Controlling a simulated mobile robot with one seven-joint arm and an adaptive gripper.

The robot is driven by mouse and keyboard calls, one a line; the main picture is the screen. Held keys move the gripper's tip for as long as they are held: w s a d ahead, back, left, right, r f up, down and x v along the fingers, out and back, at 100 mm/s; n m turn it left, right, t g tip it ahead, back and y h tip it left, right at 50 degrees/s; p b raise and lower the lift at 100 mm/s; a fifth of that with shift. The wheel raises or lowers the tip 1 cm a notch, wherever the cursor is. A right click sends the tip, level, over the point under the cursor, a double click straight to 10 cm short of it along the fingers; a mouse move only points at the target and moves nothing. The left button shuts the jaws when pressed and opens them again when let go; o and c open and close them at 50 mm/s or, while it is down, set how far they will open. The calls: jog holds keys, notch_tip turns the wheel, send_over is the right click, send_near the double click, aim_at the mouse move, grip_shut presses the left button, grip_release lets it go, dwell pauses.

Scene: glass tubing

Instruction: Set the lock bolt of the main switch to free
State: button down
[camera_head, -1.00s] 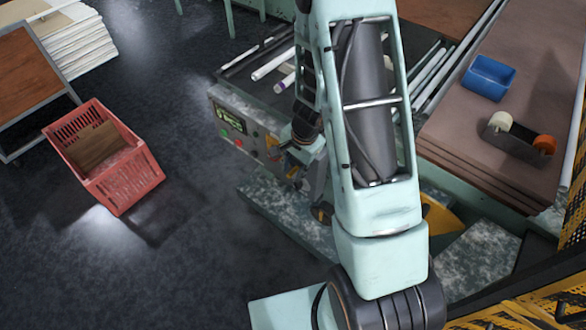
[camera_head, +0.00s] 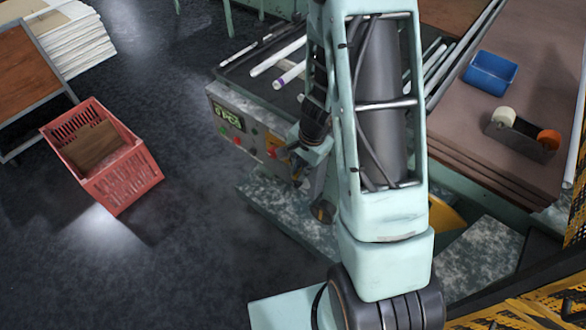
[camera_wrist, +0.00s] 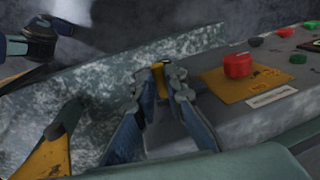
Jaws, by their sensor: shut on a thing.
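In the wrist view my gripper (camera_wrist: 159,88) has both fingers closed around a small yellow piece (camera_wrist: 158,76), which appears to be the lock bolt, at the near-left edge of the control box. The fingers cover much of it, so its setting cannot be read. Beside it on the right, a red knob (camera_wrist: 238,65), seemingly the main switch, sits on a yellow plate (camera_wrist: 250,86). In the head view my gripper (camera_head: 298,172) is at the right end of the control box (camera_head: 240,135), largely hidden by my arm.
Red, green and black buttons (camera_wrist: 284,31) lie farther along the panel. Glass tubes (camera_head: 277,57) lie on the machine above it. A red crate (camera_head: 118,180) stands on the floor at left. A blue bin (camera_head: 490,75) and tape dispenser (camera_head: 515,130) sit on the right bench.

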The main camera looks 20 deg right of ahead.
jog(key=shift+s+d, duration=0.5)
jog(key=shift+s, duration=0.05)
jog(key=c, duration=2)
grip_release()
jog(key=shift+o, duration=0.2)
notch_tip(320, 180, up, 12)
jog(key=s+d, duration=0.1)
jog(key=s, duration=0.1)
jog(key=shift+d, duration=0.15)
jog(key=shift+f, duration=0.1)
